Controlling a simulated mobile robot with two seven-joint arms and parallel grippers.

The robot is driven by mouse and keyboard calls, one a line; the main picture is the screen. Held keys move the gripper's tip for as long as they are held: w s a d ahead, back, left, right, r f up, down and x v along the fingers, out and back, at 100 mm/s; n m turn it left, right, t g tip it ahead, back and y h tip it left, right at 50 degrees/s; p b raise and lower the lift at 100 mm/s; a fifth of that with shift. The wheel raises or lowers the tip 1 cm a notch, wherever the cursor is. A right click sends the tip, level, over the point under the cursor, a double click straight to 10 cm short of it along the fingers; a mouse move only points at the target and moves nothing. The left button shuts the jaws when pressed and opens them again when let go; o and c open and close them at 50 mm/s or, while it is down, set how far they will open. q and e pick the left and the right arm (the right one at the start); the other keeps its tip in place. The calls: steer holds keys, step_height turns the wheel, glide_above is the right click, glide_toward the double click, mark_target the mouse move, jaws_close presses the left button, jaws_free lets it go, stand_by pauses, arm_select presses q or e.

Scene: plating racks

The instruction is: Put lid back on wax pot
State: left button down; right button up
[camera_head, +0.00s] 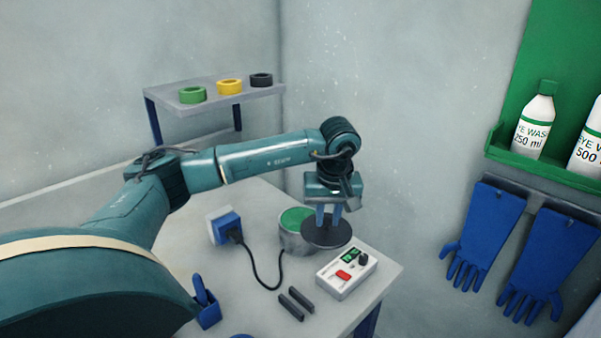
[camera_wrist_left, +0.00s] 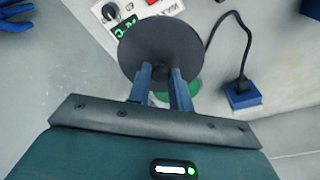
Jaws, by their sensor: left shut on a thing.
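The wax pot (camera_head: 296,241) is a grey round pot with green wax (camera_head: 296,217) showing at its top, on the table near the back right. The lid (camera_head: 327,234) is a dark flat disc. My left gripper (camera_head: 328,222) is shut on the lid from above, at the knob in its middle. The lid is at the pot's right front and covers part of the pot in the head view. In the left wrist view the lid (camera_wrist_left: 160,45) hides most of the pot, with a green patch beside the fingers. I cannot tell whether the lid touches the pot. My right gripper is not in view.
A white control box (camera_head: 346,273) stands right of the pot, near the table edge. A blue plug box (camera_head: 223,227) with a black cable is to the left. Two dark bars (camera_head: 296,303) lie in front. A shelf (camera_head: 215,97) with tape rolls stands behind.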

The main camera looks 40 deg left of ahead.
arm_select(q)
steer(key=a+n, duration=0.1)
steer(key=a, duration=0.2)
steer(key=w+a+r+n+b, duration=0.1)
steer(key=a+n, duration=0.1)
steer(key=a, duration=0.1)
steer(key=w+a+n, duration=0.1)
steer(key=a+n, duration=0.1)
steer(key=a, duration=0.1)
steer(key=shift+a+r, duration=0.2)
steer(key=shift+a, duration=0.1)
steer(key=shift+f+b, duration=0.9)
steer(key=shift+b, duration=0.25)
steer(key=shift+f, duration=0.6)
steer(key=shift+w+f+b, duration=0.1)
steer(key=shift+f+b, duration=0.25)
steer(key=shift+f, duration=0.1)
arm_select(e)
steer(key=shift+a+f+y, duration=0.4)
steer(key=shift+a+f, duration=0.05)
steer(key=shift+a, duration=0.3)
arm_select(q)
steer(key=shift+r+p, duration=0.1)
steer(key=shift+p, duration=0.45)
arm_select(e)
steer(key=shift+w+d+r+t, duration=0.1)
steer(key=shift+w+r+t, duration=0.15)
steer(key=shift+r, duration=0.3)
